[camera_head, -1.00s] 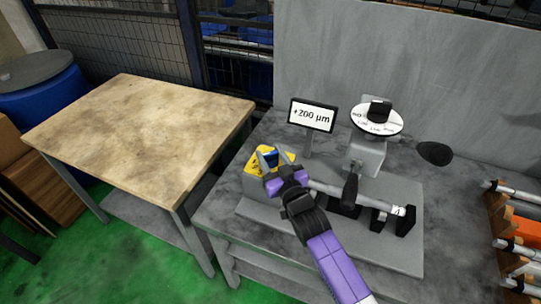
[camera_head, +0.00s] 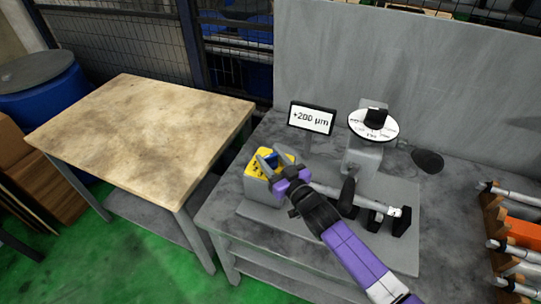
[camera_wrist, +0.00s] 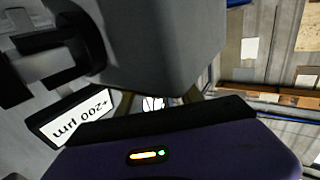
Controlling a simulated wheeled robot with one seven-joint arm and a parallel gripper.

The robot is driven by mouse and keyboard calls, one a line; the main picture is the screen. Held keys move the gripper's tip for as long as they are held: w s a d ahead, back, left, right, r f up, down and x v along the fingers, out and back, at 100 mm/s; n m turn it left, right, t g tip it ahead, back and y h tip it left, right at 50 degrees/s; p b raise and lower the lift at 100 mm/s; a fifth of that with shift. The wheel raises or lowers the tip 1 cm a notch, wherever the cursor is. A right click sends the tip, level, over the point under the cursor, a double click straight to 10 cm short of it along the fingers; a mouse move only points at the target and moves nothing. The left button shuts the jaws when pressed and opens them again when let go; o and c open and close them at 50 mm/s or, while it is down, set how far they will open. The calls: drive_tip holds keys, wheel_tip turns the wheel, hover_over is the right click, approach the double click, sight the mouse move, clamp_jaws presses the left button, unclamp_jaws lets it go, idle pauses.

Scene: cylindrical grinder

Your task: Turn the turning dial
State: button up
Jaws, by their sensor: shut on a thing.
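A black dial knob (camera_head: 376,117) stands on a white round plate with lettering (camera_head: 385,131), on top of the grinder's grey head, with nothing touching it. My purple and black gripper (camera_head: 274,157) is at the yellow control box (camera_head: 254,168), left of that dial. Its fingers are around a small blue knob (camera_head: 271,161) on the box's top. In the wrist view the fingers (camera_wrist: 160,98) flank a small white and black patch, and the knob cannot be made out. The display (camera_head: 311,118) reads +200 µm; it also shows upside down in the wrist view (camera_wrist: 78,118).
A rod (camera_head: 375,205) lies across black supports on the machine, beside my forearm. A grey upright panel (camera_head: 400,55) stands behind. A rack with rods (camera_head: 515,225) is at the right. The wooden table (camera_head: 140,130) at the left is empty.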

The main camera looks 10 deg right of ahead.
drive_tip(key=shift+d+n+g+y, duration=0.1)
drive_tip(key=shift+n+g+y, duration=0.65)
drive_tip(key=shift+y, duration=0.35)
drive_tip(key=shift+w+f+n+g+y+b, duration=0.15)
drive_tip(key=shift+n+g+y+b, duration=0.1)
drive_tip(key=shift+n+y+b, duration=0.2)
drive_tip(key=shift+n+g+y+b, duration=0.7)
drive_tip(key=shift+y+b, duration=0.05)
drive_tip(key=shift+y, duration=0.2)
drive_tip(key=o, duration=1.4)
drive_tip(key=shift+b+v, duration=0.4)
drive_tip(key=shift+v, duration=3.55)
